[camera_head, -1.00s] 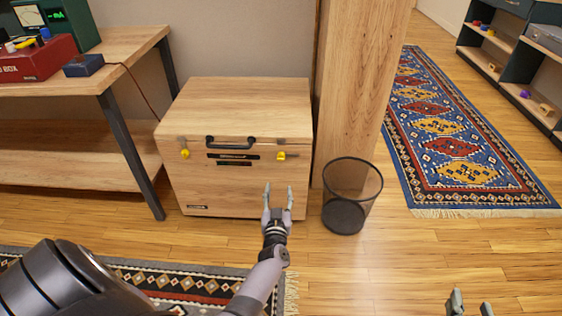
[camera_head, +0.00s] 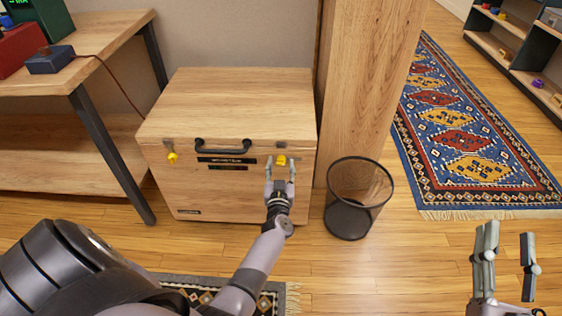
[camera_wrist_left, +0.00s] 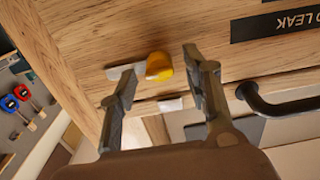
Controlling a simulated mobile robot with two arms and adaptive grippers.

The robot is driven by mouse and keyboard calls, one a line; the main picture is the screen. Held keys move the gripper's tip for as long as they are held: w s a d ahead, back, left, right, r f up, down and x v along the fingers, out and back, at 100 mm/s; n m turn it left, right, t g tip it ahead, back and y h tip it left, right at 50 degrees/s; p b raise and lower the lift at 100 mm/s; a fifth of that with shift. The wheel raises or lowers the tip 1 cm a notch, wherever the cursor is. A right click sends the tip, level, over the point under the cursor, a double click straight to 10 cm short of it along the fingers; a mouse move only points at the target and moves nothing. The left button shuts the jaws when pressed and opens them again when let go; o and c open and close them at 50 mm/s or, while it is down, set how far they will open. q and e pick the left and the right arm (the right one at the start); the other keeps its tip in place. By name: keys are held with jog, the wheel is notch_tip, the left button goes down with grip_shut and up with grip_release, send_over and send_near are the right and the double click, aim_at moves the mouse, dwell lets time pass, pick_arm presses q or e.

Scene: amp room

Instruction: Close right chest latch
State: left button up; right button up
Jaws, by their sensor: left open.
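The wooden chest (camera_head: 225,98) stands against the wall with its lid down. Its right latch (camera_head: 281,160) has a yellow knob on the front face. In the left wrist view the latch (camera_wrist_left: 158,66) lies sideways, apart from the small light plate (camera_wrist_left: 170,104) near the lid seam. My left gripper (camera_head: 281,163) is open at the right latch. In the wrist view the yellow knob shows between its fingers (camera_wrist_left: 158,75); contact cannot be told. My right gripper (camera_head: 508,238) is open and empty at the lower right, away from the chest.
The chest's left latch (camera_head: 172,157) has a yellow knob, and a black handle (camera_head: 222,148) sits between the latches. A wire-mesh bin (camera_head: 358,200) stands right of the chest, before a wooden post (camera_head: 365,90). A workbench (camera_head: 110,50) is at left.

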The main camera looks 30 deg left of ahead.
pick_arm(q)
jog(key=shift+w, duration=0.1)
jog(key=shift+r, duration=0.1)
grip_shut()
dwell(0.6)
